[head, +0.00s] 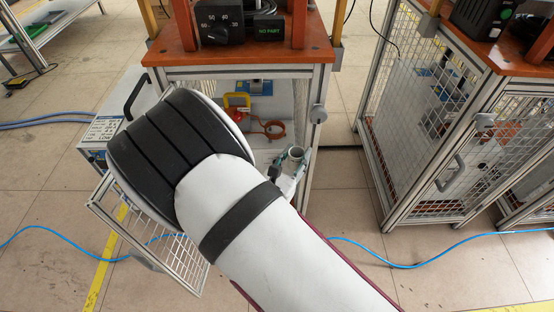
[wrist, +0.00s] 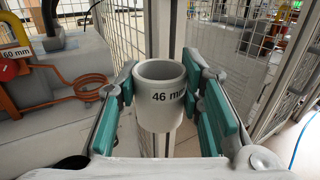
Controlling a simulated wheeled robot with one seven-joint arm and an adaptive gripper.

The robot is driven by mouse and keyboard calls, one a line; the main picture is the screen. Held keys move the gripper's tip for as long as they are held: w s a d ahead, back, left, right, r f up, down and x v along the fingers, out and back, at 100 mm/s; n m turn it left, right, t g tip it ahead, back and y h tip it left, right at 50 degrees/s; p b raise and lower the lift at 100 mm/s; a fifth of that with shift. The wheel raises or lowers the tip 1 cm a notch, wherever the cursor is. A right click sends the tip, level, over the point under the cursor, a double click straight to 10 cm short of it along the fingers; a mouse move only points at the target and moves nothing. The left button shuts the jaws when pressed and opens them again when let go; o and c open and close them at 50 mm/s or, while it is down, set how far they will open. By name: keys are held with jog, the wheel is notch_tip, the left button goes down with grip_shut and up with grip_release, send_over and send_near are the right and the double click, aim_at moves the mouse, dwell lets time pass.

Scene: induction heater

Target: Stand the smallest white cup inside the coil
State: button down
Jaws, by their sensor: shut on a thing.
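A white-grey cup marked "46 mm" (wrist: 160,95) is upright between the teal finger pads of my gripper (wrist: 165,110), which is shut on it. In the head view the cup (head: 296,153) shows small beside my gripper (head: 290,163), partly hidden by my arm. The orange coil (wrist: 90,86) lies to the left of the cup in the wrist view, apart from it. In the head view the coil (head: 273,128) sits inside the cabinet, behind the cup. No other white cup shows, so sizes cannot be compared.
An open mesh door (head: 150,235) hangs at the cabinet's left front. Cabinet posts (head: 312,140) stand close to the right of the coil. A blue hose (head: 400,264) crosses the floor.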

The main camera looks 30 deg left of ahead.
jog(key=s+a+f+n+y, duration=0.1)
jog(key=s+a+f+y, duration=0.15)
jog(key=a, duration=0.25)
jog(key=w+a+b, duration=0.4)
jog(key=w+a, duration=0.1)
jog(key=w, duration=0.3)
jog(key=w+a+b, duration=0.4)
jog(key=w+a, duration=0.1)
jog(key=w, duration=0.4)
jog(key=shift+r+h, duration=0.35)
jog(key=shift+r, duration=0.1)
dwell(0.3)
jog(key=shift+s, duration=0.25)
dwell(0.5)
jog(key=shift+f+b, duration=1.45)
jog(key=shift+f, duration=0.8)
dwell(2.0)
